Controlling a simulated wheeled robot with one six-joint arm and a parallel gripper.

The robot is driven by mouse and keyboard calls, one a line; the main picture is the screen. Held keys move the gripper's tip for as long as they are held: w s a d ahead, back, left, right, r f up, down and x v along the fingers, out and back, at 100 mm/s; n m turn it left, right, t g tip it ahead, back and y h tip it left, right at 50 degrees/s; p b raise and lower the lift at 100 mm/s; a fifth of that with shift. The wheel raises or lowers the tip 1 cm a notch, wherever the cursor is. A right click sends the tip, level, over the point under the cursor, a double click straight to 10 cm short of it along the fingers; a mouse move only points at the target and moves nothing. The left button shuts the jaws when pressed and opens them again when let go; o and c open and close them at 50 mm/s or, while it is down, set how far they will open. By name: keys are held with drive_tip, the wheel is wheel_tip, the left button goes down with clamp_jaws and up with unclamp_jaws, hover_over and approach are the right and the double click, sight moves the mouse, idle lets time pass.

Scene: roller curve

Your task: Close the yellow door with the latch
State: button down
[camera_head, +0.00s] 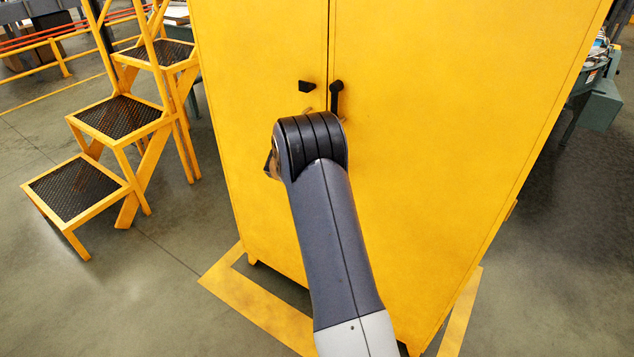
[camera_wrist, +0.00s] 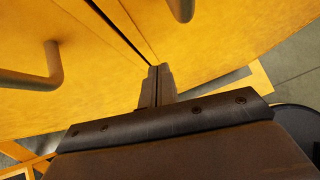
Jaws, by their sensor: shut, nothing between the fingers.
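The yellow cabinet has a left door (camera_head: 262,60) and a right door (camera_head: 430,110), which meet at a narrow dark seam. A small black catch (camera_head: 307,86) is on the left door near the seam. A black latch handle (camera_head: 336,97) hangs down on the right door. In the wrist view, a curved bar handle (camera_wrist: 40,76) shows at left and another handle end (camera_wrist: 182,8) at the top. My gripper (camera_wrist: 157,72) is shut and empty, its tips in front of the doors near the seam. Contact cannot be told. My arm hides the gripper in the head view.
Yellow steps with black treads (camera_head: 118,117) stand to the left of the cabinet. A yellow floor marking (camera_head: 258,305) runs around its base. Green-grey machinery (camera_head: 600,100) stands at right. Grey floor is open at front left and right.

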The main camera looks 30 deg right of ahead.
drive_tip(key=s+b+v, duration=0.1)
drive_tip(key=b+v, duration=0.1)
drive_tip(key=v, duration=0.8)
drive_tip(key=shift+f, duration=0.1)
